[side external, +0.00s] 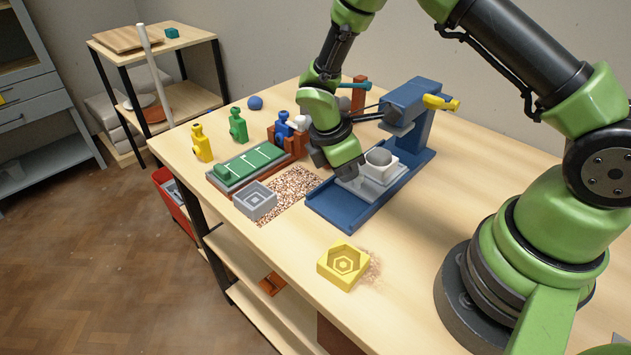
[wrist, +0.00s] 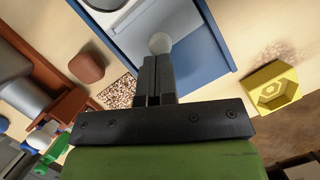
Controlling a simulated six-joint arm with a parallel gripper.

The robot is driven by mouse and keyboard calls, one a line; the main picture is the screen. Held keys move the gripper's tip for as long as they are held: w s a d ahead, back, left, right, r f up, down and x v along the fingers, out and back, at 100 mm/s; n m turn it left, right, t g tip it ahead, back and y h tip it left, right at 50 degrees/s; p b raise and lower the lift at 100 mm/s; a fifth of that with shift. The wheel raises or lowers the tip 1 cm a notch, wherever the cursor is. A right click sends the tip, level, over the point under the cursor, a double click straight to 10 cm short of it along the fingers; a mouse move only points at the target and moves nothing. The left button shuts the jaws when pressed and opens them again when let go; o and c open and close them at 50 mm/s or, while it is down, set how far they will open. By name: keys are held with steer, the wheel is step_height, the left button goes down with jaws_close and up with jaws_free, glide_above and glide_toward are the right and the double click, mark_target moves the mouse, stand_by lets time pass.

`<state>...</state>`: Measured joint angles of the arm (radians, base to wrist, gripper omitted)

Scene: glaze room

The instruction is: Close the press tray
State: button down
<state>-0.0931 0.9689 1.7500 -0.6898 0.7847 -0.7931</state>
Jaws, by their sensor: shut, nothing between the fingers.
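The press (side external: 410,105) is a blue frame on a long blue base (side external: 330,207); the base also shows in the wrist view (wrist: 204,62). A pale grey press tray (side external: 378,188) sits on the base, partly out in front of the upright, with a white block and grey rounded piece (side external: 379,157) on it. In the wrist view the tray (wrist: 180,17) has a pale round knob (wrist: 160,43) at its near edge. My gripper (side external: 345,170) is shut and empty at the tray's front. Its fingertips (wrist: 157,60) appear at the knob; contact is unclear.
A yellow mould (side external: 343,266) lies at the table's front. A grey square mould (side external: 255,201), a green board (side external: 250,165) and speckled grit (side external: 290,190) lie left of the press. Small yellow (side external: 202,145) and green (side external: 238,126) figures stand behind. Table right of the press is clear.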

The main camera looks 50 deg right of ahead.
mark_target(370, 173)
steer(key=a, duration=0.1)
steer(key=w+a, duration=0.1)
steer(key=a, duration=0.1)
steer(key=shift+w+a+r, duration=0.1)
steer(key=shift+w+a, duration=0.15)
steer(key=shift+w, duration=0.15)
steer(key=v, duration=1)
steer(key=s+a+f+n+t+h, duration=0.3)
steer(key=s+a+n+h, duration=0.2)
steer(key=s+a+n, duration=0.15)
steer(key=shift+n, duration=0.35)
steer(key=x, duration=1)
steer(key=shift+s+d+r, duration=0.2)
steer(key=shift+r, duration=0.05)
steer(key=d, duration=0.3)
steer(key=shift+w+d+f, duration=0.15)
steer(key=shift+w+f, duration=0.15)
steer(key=shift+d, duration=0.45)
steer(key=shift+w, duration=0.1)
steer(key=shift+d, duration=2.55)
